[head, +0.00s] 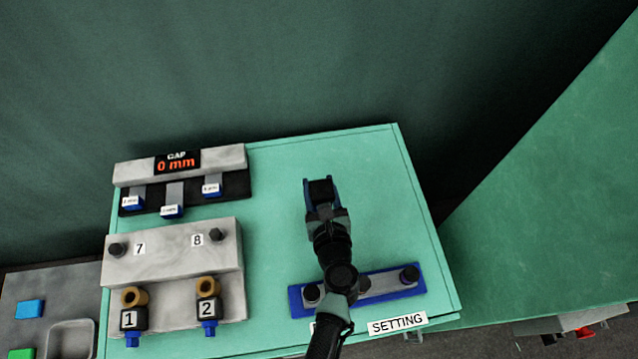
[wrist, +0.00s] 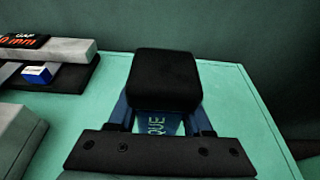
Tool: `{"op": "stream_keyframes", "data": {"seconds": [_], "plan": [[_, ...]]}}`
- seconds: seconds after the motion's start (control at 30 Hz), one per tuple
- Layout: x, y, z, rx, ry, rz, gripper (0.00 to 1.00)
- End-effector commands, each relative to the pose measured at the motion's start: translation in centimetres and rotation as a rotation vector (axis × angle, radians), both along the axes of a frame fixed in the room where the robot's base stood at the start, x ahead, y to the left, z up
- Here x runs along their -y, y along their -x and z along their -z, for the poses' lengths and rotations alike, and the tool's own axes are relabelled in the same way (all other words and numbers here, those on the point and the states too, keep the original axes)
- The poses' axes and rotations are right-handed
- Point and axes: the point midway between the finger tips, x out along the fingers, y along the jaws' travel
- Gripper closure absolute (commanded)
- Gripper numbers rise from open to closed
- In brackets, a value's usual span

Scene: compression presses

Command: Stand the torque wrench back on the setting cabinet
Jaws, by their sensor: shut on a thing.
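My gripper (head: 322,200) is above the right part of the setting cabinet's green top (head: 375,190). It is shut on the torque wrench (head: 319,187), which shows as a dark block between the fingers. In the wrist view the torque wrench (wrist: 164,80) has a black upper end and a blue part below with the letters "QUE" on it. Its lower end is hidden, and I cannot tell whether it touches the cabinet top. The SETTING label (head: 397,323) is on the cabinet's front edge.
A blue tray (head: 413,292) with black knobs lies near the front edge, partly behind my arm. A gap gauge (head: 233,160) reading "0 mm" and a grey block (head: 170,262) marked 7 and 8 stand on the left. The back right of the top is clear.

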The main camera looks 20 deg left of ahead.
Motion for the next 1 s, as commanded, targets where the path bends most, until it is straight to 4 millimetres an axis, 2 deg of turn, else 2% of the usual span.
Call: {"op": "stream_keyframes", "data": {"seconds": [0.13,0.17,0.3,0.7,0.87,1.0], "plan": [[0.0,-0.2,0.1,0.007,-0.003,0.001,1.00],[0.0,0.0,0.3,0.000,0.000,0.000,0.47],[0.0,0.0,0.3,0.000,0.000,0.000,0.21],[0.1,0.1,-0.2,-0.001,0.001,0.000,0.20],[1.4,2.0,-0.7,-0.002,0.000,0.003,0.20],[3.0,4.4,-1.5,-0.003,0.001,0.003,0.20]]}}
